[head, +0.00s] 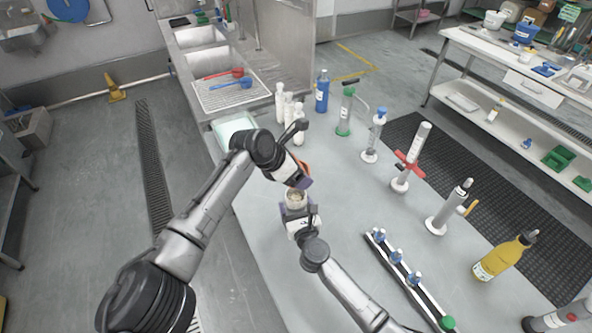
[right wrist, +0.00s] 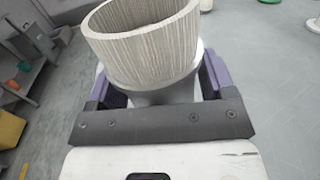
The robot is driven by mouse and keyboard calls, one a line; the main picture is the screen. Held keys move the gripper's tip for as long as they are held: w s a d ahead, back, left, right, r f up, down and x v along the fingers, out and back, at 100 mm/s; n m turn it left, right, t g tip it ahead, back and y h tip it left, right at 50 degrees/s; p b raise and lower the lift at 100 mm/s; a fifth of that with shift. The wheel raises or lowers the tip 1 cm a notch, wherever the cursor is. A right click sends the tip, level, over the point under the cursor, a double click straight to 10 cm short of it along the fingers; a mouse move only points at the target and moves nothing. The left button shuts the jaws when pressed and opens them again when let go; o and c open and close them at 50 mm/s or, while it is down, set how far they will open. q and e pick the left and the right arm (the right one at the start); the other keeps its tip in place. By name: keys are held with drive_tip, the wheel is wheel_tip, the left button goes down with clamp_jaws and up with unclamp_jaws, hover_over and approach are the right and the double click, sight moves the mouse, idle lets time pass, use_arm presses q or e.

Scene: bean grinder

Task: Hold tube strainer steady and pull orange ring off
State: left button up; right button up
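The tube strainer (head: 295,197) is a pale ribbed cylinder at the middle of the head view. In the right wrist view the strainer (right wrist: 145,45) stands between the purple fingers of my right gripper (right wrist: 158,88), which is shut on its lower part. My right gripper (head: 296,210) also shows in the head view. My left gripper (head: 299,181) is just above and behind the strainer. A bit of the orange ring (head: 304,166) shows right behind the left gripper, mostly hidden. No ring shows on the strainer's visible part. Whether the left fingers grip the ring is hidden.
The grey table (head: 340,215) carries white bottles (head: 288,108), a blue bottle (head: 322,92), several upright tools along the right, a yellow bottle (head: 503,257) and a black rack (head: 408,275). A pale green tray (head: 234,128) lies near the sink.

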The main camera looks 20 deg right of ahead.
drive_tip(key=shift+o, duration=1.3)
drive_tip(key=shift+s, duration=0.1)
drive_tip(key=s, duration=1.2)
drive_tip(key=shift+a, duration=0.35)
